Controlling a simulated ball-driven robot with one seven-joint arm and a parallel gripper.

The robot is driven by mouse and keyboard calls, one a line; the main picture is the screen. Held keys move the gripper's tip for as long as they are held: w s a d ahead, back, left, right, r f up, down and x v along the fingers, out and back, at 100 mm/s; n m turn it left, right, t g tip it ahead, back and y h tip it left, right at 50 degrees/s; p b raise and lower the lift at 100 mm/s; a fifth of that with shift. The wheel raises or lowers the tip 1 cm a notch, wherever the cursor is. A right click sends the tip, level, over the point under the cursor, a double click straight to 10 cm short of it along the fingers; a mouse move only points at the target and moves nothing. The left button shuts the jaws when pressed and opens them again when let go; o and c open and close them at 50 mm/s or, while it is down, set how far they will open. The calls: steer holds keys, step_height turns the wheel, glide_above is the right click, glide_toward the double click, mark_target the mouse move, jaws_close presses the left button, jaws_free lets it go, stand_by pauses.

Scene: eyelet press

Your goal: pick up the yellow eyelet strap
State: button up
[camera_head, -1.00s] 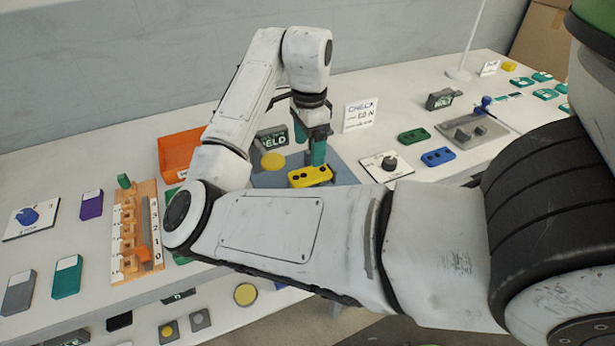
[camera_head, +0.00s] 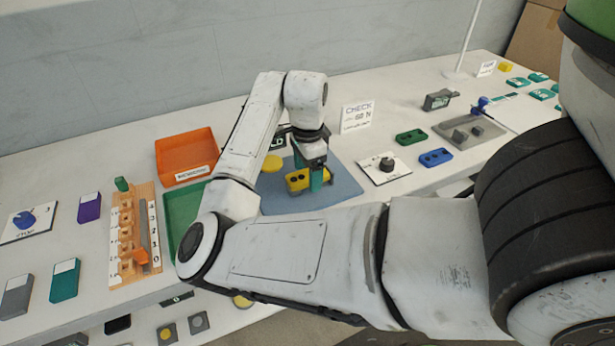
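The yellow eyelet strap (camera_head: 297,182) lies at the blue-grey mat (camera_head: 345,187), in the middle of the head view. Dark round holes show on its upper face. My gripper (camera_head: 309,168) points down over it with teal fingers. One finger stands in front of the strap and covers part of its middle; the other is behind it. The strap sits between the fingers. I cannot tell whether they touch it or whether it is clear of the mat.
A yellow disc (camera_head: 272,163) lies just left of the strap. An orange bin (camera_head: 186,152) and a green tray (camera_head: 179,212) stand further left. A green strap (camera_head: 411,137), a blue strap (camera_head: 436,158) and a knob card (camera_head: 385,168) lie to the right. A CHECK sign (camera_head: 357,117) stands behind.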

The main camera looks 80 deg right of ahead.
steer(key=c, duration=1.1)
steer(key=shift+r, duration=0.2)
